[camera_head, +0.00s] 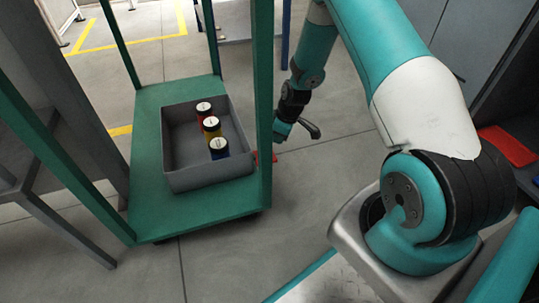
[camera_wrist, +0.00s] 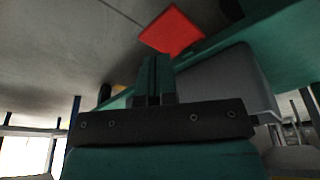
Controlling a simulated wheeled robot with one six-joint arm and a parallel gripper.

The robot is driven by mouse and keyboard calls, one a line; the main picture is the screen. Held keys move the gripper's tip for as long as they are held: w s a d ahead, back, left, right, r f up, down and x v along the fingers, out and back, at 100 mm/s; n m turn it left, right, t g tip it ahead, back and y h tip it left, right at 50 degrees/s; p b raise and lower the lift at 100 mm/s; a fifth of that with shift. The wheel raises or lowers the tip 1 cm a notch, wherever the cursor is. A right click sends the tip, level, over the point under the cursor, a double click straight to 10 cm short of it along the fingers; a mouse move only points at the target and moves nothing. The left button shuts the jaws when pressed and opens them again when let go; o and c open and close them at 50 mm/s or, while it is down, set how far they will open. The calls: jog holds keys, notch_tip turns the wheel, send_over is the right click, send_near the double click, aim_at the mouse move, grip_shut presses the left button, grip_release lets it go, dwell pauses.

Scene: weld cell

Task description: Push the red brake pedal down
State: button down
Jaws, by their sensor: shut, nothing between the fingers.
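The red brake pedal (camera_wrist: 172,28) is a flat red plate sticking out from the green cart's lower edge. In the head view only a small part of the pedal (camera_head: 263,157) shows, low beside the cart's near right post, which hides some of it. My gripper (camera_wrist: 155,60) is shut and empty, its teal fingers together. In the wrist view its tips lie just below the pedal in the picture, with a small gap between them. In the head view my gripper (camera_head: 277,138) is at the cart's right side, close to the post and slightly above the pedal.
The green cart (camera_head: 150,215) carries a grey bin (camera_head: 185,178) with red, yellow and blue spools (camera_head: 219,148). Its tall posts (camera_head: 258,90) stand close to my gripper. Grey steel legs (camera_head: 55,220) stand at left. Floor right of the cart is clear.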

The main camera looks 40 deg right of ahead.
jog(key=shift+b+x, duration=3.2)
jog(key=shift+x, duration=0.2)
jog(key=shift+f, duration=0.1)
notch_tip(320, 180, down, 3)
jog(key=shift+r+b, duration=0.25)
jog(key=shift+b, duration=0.4)
jog(key=shift+s+d+r+p, duration=0.1)
jog(key=shift+r+p, duration=0.15)
jog(key=shift+p, duration=0.05)
jog(key=s+d+r+p, duration=0.1)
jog(key=s+p, duration=0.1)
notch_tip(320, 180, up, 17)
jog(key=p, duration=1)
send_over(274, 155)
jog(key=s+d, duration=0.4)
jog(key=s, duration=0.2)
jog(key=shift+w+d+f, duration=0.15)
jog(key=shift+w, duration=0.05)
